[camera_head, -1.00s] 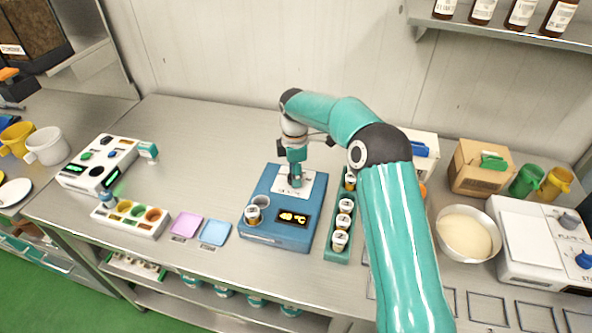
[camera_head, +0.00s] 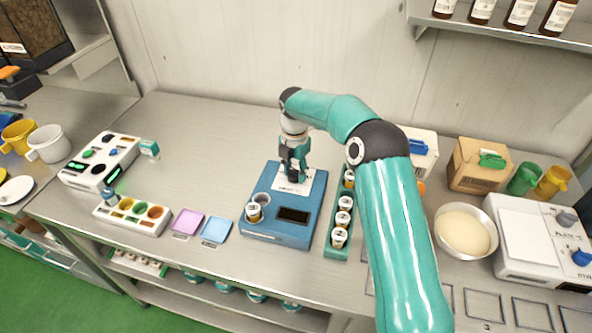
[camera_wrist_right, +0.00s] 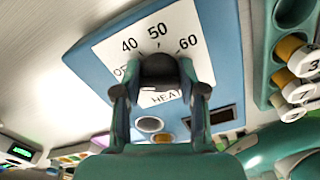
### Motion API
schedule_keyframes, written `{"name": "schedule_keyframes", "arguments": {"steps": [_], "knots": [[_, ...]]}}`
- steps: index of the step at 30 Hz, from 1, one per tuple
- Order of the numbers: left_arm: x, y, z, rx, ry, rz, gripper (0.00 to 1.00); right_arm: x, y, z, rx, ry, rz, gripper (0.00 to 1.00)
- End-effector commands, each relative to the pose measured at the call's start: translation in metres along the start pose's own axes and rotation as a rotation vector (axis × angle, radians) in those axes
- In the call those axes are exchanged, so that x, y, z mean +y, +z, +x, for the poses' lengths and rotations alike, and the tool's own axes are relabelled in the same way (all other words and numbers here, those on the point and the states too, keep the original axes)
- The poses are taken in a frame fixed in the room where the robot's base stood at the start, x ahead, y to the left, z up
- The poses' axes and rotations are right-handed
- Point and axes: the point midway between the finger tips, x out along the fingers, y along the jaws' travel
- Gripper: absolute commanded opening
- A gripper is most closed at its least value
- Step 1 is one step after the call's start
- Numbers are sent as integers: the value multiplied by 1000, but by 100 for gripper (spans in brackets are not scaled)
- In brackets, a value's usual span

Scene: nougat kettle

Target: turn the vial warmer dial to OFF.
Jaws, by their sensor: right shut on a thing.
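The vial warmer (camera_head: 272,232) is a blue box on the steel table, with a white dial plate (camera_wrist_right: 188,28) marked 40, 50, 60 and HEAT. An OFF label (camera_wrist_right: 121,71) is partly hidden at the plate's left. My right gripper (camera_head: 293,177) points down onto the plate; in the right wrist view its fingers are shut on the black dial (camera_wrist_right: 158,68). The warmer's display (camera_head: 293,215) is dark. A capped vial (camera_head: 254,212) sits in the warmer's front well, beside an empty well (camera_head: 263,198). My left gripper is not in view.
A green rack (camera_head: 337,253) of several vials stands close to the warmer's right. Pink (camera_head: 187,221) and blue (camera_head: 215,229) pads lie to its left, near a white block with coloured wells (camera_head: 132,215). A bowl (camera_head: 463,232) stands further right. The table behind is clear.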

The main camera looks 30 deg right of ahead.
Motion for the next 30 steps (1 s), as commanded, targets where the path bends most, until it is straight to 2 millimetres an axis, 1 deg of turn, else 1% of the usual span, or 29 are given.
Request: {"name": "schedule_keyframes", "arguments": {"steps": [1, 15, 16, 20, 30], "knots": [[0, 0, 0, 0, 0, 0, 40, 2, 3, -4, -9, 12, -7, 6], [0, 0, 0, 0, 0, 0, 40, 3, 4, -4, -11, 14, -26, 6], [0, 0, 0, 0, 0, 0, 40, 3, 4, -4, -11, 14, -26, 42], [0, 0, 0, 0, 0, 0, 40, 2, 3, -4, -9, 11, -25, 64], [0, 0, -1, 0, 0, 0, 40, 1, 1, -3, -4, 5, -26, 65]]}}
